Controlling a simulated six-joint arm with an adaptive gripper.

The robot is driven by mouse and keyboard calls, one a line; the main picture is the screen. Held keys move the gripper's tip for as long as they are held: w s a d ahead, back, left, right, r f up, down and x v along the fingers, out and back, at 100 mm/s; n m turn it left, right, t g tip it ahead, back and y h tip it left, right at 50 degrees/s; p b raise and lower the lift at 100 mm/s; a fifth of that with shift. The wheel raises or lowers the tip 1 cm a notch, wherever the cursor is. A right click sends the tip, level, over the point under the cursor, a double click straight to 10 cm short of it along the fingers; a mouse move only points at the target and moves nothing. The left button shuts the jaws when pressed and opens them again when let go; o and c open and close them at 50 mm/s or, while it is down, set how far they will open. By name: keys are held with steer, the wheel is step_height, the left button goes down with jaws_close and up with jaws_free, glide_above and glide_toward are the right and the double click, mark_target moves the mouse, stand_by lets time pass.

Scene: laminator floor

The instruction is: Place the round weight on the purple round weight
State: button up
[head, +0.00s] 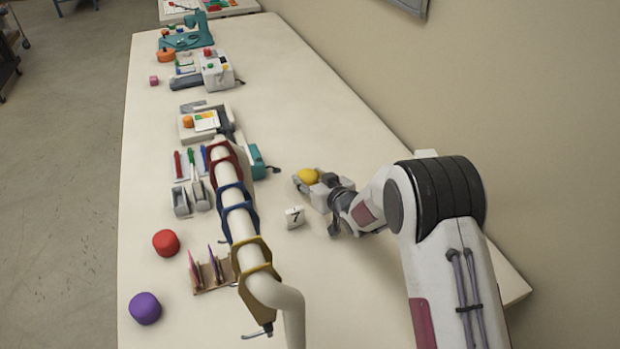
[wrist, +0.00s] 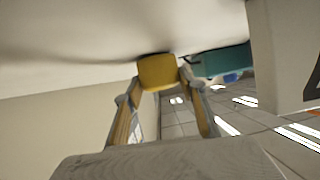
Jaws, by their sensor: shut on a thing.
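A yellow round weight (head: 309,176) is between the fingers of my gripper (head: 308,185), low over the table right of the middle. In the wrist view the yellow weight (wrist: 158,73) sits at the tips of my gripper (wrist: 158,88), with a finger on each side. The jaws are shut on it. The purple round weight (head: 145,308) stands on the table at the near left, its top bare. It is well away from my gripper. A red round weight (head: 166,243) stands beyond the purple one.
A white curved pipe with coloured clamps (head: 238,210) rises between my gripper and the purple weight. A small rack (head: 212,276) with coloured cards stands right of that weight. A white block marked 7 (head: 294,217) is near my gripper. Machines (head: 216,70) stand farther back.

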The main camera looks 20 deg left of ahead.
steer(key=shift+f, duration=0.15)
steer(key=o, duration=1.4)
steer(key=shift+s+d, duration=0.1)
steer(key=shift+d, duration=0.05)
steer(key=shift+v, duration=3.75)
